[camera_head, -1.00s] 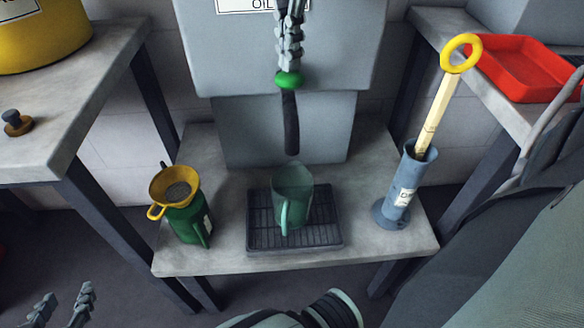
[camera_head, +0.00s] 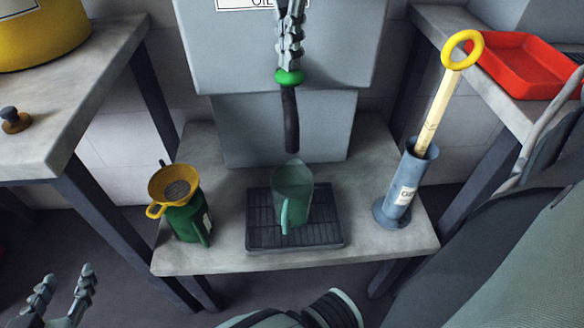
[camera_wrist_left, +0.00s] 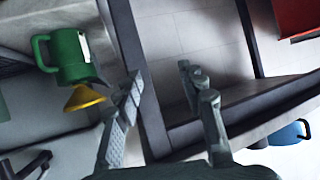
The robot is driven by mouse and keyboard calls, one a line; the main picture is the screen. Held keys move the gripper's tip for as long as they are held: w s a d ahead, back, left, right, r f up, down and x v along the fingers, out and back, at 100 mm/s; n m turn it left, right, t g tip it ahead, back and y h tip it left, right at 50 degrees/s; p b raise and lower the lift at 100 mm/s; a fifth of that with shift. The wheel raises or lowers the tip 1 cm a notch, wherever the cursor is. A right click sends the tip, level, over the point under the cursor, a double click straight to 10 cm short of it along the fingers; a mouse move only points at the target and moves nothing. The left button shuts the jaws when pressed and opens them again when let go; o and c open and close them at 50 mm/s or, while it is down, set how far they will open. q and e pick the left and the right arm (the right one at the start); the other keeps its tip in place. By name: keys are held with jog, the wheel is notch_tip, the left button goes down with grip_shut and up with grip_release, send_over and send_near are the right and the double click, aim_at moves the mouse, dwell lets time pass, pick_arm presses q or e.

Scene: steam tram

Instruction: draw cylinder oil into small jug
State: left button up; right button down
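A translucent green small jug (camera_head: 291,190) stands upright on a dark slotted drip tray (camera_head: 255,236), below the black spout (camera_head: 290,125) of the grey oil cabinet (camera_head: 225,60). No oil stream shows, and I cannot tell the jug's level. A green tap knob (camera_head: 288,77) sits above the spout. My right gripper (camera_head: 289,62) is at this knob, its fingers close together around the handle. My left gripper (camera_head: 62,290) is open and empty at the lower left, clear of the shelf. Its spread fingers also show in the left wrist view (camera_wrist_left: 165,85).
A green can (camera_head: 187,222) with a yellow funnel (camera_head: 175,185) stands left of the tray. A blue-grey cylinder (camera_head: 408,185) holding a yellow-handled rod (camera_head: 440,105) stands right. Side tables flank the shelf; a red tray (camera_head: 525,68) is on the right one.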

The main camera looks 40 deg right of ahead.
aim_at(290, 73)
jog(key=shift+f, duration=0.25)
jog(key=shift+f+b, duration=0.15)
jog(key=shift+b, duration=0.25)
jog(key=shift+f, duration=0.2)
jog(key=shift+f+b, duration=0.1)
jog(key=shift+b, duration=0.2)
jog(key=shift+f, duration=0.1)
jog(key=shift+f+b, duration=0.2)
jog(key=shift+b, duration=0.15)
jog(key=shift+f, duration=0.2)
jog(key=shift+f+b, duration=0.15)
jog(key=shift+b, duration=0.2)
pick_arm(q)
jog(key=shift+w+d+r+t+h, duration=0.1)
jog(key=shift+d+r+t+h, duration=0.9)
jog(key=shift+r, duration=1.45)
jog(key=shift+w+d+r+t+h, duration=0.1)
jog(key=shift+d+r+t+h, duration=0.45)
jog(key=shift+d+r+t, duration=1.4)
jog(key=shift+w+d+r+t+h, duration=0.1)
jog(key=shift+d+r+t+h, duration=0.6)
jog(key=shift+r, duration=2.2)
pick_arm(e)
jog(key=shift+f, duration=0.2)
jog(key=shift+f+b, duration=0.15)
jog(key=shift+b, duration=0.2)
pick_arm(q)
jog(key=shift+s+r+t+h, duration=0.35)
jog(key=shift+r+t+h, duration=0.1)
jog(key=shift+r, duration=0.35)
